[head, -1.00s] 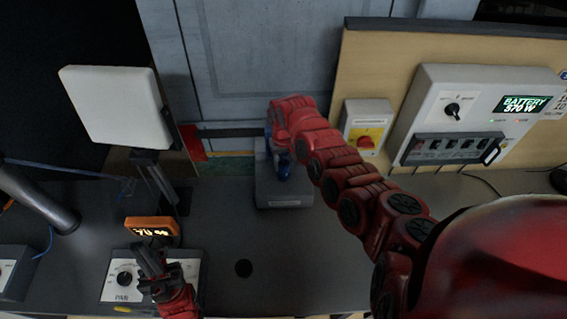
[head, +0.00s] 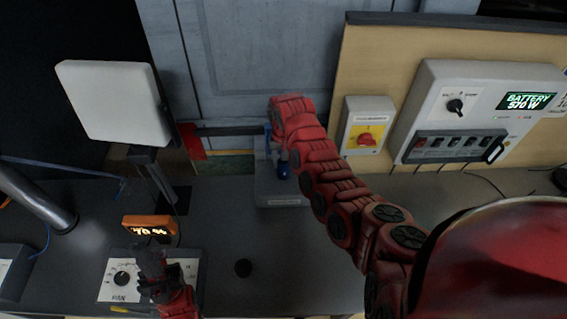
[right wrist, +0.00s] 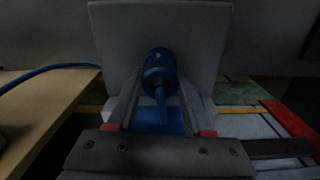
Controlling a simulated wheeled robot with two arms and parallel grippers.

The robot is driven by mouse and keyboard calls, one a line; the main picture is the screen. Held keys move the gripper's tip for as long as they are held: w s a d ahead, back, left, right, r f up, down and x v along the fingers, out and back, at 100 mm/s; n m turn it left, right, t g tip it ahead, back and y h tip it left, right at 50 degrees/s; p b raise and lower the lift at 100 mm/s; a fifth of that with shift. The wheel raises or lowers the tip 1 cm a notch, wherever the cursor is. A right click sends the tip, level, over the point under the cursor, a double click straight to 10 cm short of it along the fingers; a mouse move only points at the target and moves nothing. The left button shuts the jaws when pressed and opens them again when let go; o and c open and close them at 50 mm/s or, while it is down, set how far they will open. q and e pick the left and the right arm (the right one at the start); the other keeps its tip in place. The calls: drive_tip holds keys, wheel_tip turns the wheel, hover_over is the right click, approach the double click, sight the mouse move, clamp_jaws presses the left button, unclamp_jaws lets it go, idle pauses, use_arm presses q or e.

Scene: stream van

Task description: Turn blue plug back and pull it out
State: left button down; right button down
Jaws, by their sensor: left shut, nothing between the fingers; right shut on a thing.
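The blue plug (right wrist: 159,72) shows in the right wrist view, in front of a grey box (right wrist: 105,45). In the head view part of the blue plug (head: 284,165) shows beside my right arm, over the grey box (head: 285,198) at the back of the bench. My right gripper (right wrist: 160,95) is shut on the blue plug, with a finger on each side. In the head view my right fingers are hidden by the arm. My left gripper (head: 152,262) is shut and empty, over the PAN panel at the front left.
The white PAN panel (head: 114,287) with a black knob and an orange display (head: 149,228) are near my left gripper. A pale square panel on a stand (head: 112,103) rises behind. A yellow-red switch (head: 366,137) and a battery panel (head: 425,97) stand right.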

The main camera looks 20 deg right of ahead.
drive_tip(key=shift+f+m+b, duration=0.1)
drive_tip(key=shift+m+b, duration=0.65)
drive_tip(key=shift+m, duration=0.05)
drive_tip(key=shift+r, duration=0.35)
drive_tip(key=shift+r, duration=0.35)
drive_tip(key=shift+r, duration=1.1)
drive_tip(key=shift+r, duration=0.15)
drive_tip(key=shift+r+p, duration=0.7)
drive_tip(key=shift+r, duration=0.65)
